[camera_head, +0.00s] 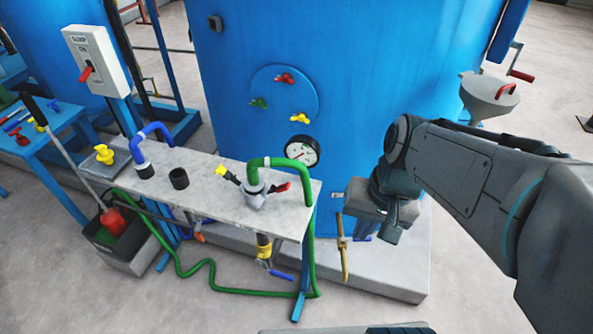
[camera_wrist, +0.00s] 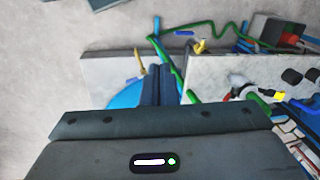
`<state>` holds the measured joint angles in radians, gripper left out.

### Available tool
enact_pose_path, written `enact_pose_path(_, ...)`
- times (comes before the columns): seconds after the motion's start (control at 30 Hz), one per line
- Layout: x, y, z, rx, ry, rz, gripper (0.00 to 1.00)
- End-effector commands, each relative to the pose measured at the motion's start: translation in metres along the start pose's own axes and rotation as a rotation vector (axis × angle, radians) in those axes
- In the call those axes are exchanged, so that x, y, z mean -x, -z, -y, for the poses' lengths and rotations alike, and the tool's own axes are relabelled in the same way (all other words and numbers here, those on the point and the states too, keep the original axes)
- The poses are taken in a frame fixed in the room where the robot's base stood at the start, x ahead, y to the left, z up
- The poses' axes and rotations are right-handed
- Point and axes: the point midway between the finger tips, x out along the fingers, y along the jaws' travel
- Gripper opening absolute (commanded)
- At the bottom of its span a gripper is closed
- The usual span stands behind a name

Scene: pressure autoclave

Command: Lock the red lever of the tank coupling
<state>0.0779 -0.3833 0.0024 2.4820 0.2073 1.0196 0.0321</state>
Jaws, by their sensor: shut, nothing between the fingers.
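The tank coupling (camera_head: 254,190) stands on the right part of the bench top, with a green hose arching from it. Its red lever (camera_head: 282,187) sticks out to the right, and a yellow-tipped lever sticks out to the upper left. In the wrist view the coupling (camera_wrist: 240,85) is right of my fingers, with the red lever (camera_wrist: 228,97) on its near left side. My gripper (camera_wrist: 158,70) is shut and empty, beyond the bench edge and apart from the lever. In the head view it is right of the bench, its fingertips hard to make out.
The grey bench (camera_head: 205,195) also carries a black socket (camera_head: 179,178), a blue hose (camera_head: 152,132) and a yellow fitting (camera_head: 105,155). The blue tank (camera_head: 350,75) with its gauge (camera_head: 301,151) stands behind. A brass pipe (camera_head: 344,255) rises near my gripper. A green hose lies on the floor.

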Motion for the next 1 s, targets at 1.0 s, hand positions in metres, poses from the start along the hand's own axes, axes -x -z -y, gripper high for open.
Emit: enact_pose_path(1.0, -0.195, 0.156, -0.01, -1.336, 1.234, 1.067, 0.0)
